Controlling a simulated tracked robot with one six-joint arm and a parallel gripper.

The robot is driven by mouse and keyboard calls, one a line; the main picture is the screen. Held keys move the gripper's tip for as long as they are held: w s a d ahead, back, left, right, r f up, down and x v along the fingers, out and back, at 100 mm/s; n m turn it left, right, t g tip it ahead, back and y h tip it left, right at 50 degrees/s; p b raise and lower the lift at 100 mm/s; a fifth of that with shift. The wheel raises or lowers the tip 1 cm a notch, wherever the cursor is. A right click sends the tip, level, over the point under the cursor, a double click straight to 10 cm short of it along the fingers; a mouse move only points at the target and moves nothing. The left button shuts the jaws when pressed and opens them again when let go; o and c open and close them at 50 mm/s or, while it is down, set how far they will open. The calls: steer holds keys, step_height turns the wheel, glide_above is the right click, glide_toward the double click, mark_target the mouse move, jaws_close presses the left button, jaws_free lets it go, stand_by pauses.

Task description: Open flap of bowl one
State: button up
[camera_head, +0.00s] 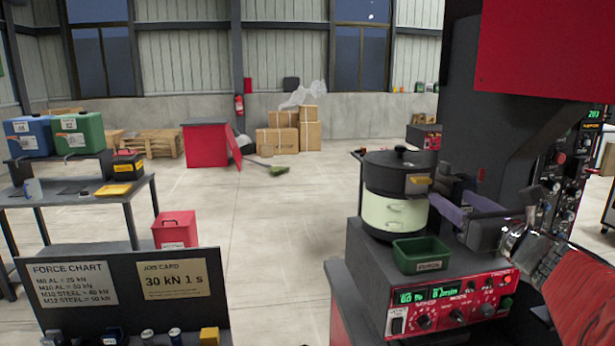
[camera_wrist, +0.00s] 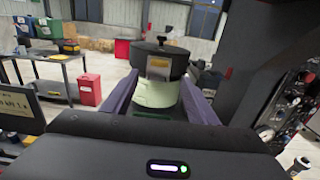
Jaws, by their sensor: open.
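Bowl one appears to be the round feeder (camera_head: 394,212), with a dark bowl, a knobbed black lid and a cream base. It also stands straight ahead in the wrist view (camera_wrist: 155,94). Its flap seems to be the small brass-coloured plate (camera_head: 418,184) on the dark bowl's side. In the wrist view the flap (camera_wrist: 158,67) faces me, centred between my fingers; I cannot tell whether it is shut. My gripper (camera_head: 450,202) is open and empty at the feeder's right, its purple fingers spread. Contact with the flap is not clear.
A green tray (camera_head: 422,255) sits before the feeder on the red control box (camera_head: 452,302). A dark machine column (camera_head: 515,115) and a gauge panel (camera_head: 565,180) stand close on the right. A sign board (camera_head: 120,285) is at front left. The floor between is clear.

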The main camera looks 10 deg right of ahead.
mark_target(425, 181)
steer(key=w, duration=1.2)
steer(key=shift+d, duration=0.3)
steer(key=c, duration=1.1)
